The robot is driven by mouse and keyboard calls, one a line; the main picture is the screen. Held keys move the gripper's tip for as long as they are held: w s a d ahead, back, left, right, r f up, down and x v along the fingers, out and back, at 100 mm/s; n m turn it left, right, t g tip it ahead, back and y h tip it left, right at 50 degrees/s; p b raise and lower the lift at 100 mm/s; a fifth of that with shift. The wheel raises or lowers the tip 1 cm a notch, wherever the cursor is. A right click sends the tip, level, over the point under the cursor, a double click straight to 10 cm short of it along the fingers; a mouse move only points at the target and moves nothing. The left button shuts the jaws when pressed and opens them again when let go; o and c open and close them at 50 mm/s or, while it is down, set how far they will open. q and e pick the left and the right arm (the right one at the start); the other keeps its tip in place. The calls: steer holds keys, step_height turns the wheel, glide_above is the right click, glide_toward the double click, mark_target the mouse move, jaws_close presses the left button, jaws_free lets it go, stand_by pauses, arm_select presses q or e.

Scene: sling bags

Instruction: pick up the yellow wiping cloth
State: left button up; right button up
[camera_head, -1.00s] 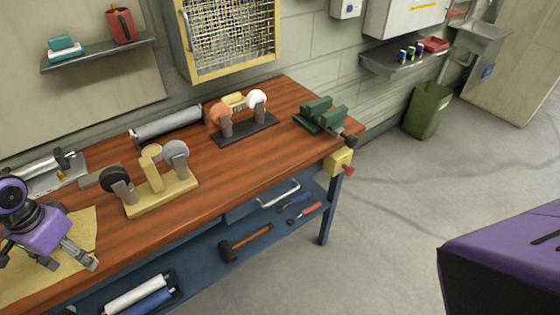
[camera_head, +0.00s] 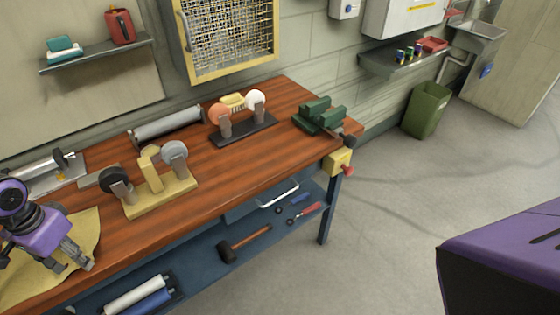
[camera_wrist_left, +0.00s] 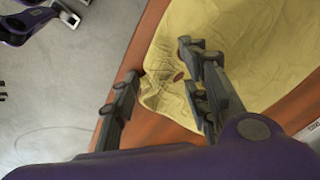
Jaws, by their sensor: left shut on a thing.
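The yellow wiping cloth (camera_head: 30,284) lies on the wooden workbench (camera_head: 235,175) at the lower left of the head view. Part of it is hidden under my left gripper (camera_head: 76,262). In the left wrist view the cloth (camera_wrist_left: 245,45) spreads across the upper right, with a wrinkled fold between the fingers of my left gripper (camera_wrist_left: 160,98). That gripper is shut on the cloth. A purple and grey arm part with finger-like tips (camera_wrist_left: 66,14) shows at the top left of the wrist view, perhaps my right gripper; its state is unclear.
A stand with round discs (camera_head: 160,195) is just right of the cloth. A dark stand (camera_head: 245,130), a grey roller (camera_head: 166,123) and a green vise (camera_head: 320,115) stand farther along the bench. A lower shelf holds a hammer (camera_head: 243,243) and rolls (camera_head: 140,293).

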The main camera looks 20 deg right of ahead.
arm_select(q)
steer(key=shift+s+f, duration=0.25)
steer(key=shift+f, duration=0.15)
jaws_close()
arm_select(e)
steer(key=shift+w+a, duration=0.15)
steer(key=shift+a, duration=0.1)
arm_select(q)
steer(key=shift+w, duration=0.1)
arm_select(e)
steer(key=shift+d+f, duration=0.1)
steer(key=shift+d, duration=0.1)
arm_select(q)
steer(key=shift+w+r, duration=0.1)
steer(key=shift+r, duration=0.15)
